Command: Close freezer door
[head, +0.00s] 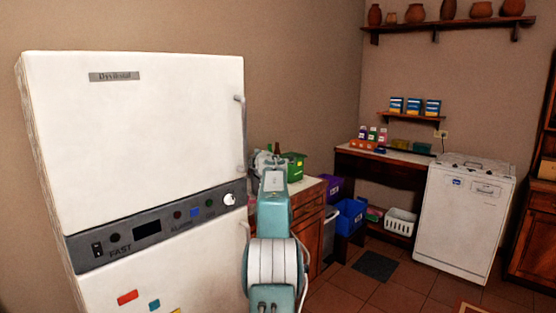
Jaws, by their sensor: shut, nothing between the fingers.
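The white fridge-freezer (150,175) fills the left of the head view. Its upper door (140,120) has a badge at the top and a pale handle (240,130) along the right edge. This door looks flush above the grey control panel, and I see no clear gap. The lower door (190,280) carries coloured magnets, and its lower part is out of frame. Which door is the freezer's cannot be told. My gripper (266,160) is shut and empty at the far end of my arm, just right of the appliance's right edge. Its fingertips are small and hard to make out.
A wooden cabinet (309,204) with a green crate (293,166) on top stands behind my arm. A white dishwasher (463,220) stands at the right. Blue (350,217) and white (400,221) baskets sit by a wooden shelf unit. The tiled floor between is mostly clear, with a dark mat (375,266).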

